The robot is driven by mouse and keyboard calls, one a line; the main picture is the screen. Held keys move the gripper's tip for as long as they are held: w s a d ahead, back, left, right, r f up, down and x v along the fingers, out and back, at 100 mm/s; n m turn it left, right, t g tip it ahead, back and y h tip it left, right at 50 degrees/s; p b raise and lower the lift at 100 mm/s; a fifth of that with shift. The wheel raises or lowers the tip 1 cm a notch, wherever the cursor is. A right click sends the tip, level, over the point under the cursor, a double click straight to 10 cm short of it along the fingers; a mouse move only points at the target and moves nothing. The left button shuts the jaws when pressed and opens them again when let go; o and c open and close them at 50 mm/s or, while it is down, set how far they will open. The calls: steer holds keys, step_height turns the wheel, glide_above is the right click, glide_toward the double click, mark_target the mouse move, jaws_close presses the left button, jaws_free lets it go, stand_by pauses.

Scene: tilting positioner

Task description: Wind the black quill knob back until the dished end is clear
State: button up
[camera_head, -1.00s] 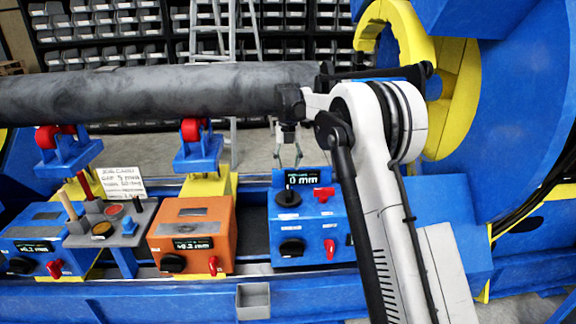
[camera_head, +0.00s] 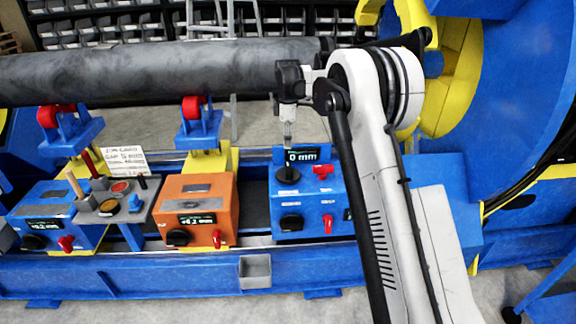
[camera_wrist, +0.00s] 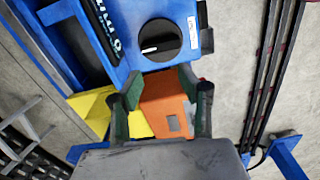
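The blue box (camera_head: 309,207) on the rail carries a display (camera_head: 302,156) reading 0 mm. A black knob (camera_head: 288,175) sits on its top, and another black knob (camera_head: 291,223) is on its front. In the wrist view, a black knob (camera_wrist: 160,38) with a white pointer line lies just beyond my fingertips. My gripper (camera_head: 288,134) hangs above the top knob, pointing down. In the wrist view its green-padded fingers (camera_wrist: 160,82) are apart with nothing between them. I cannot make out a dished end.
A long grey cylinder (camera_head: 160,72) lies behind my gripper, over red rollers (camera_head: 192,107). An orange box (camera_head: 197,205) stands left of the blue box. A large blue and yellow positioner (camera_head: 525,80) is at right.

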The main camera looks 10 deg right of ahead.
mark_target(288, 168)
step_height(288, 168, down, 13)
steer(key=m+p, duration=0.3)
steer(key=m, duration=1.4)
steer(key=shift+c, duration=0.4)
jaws_close()
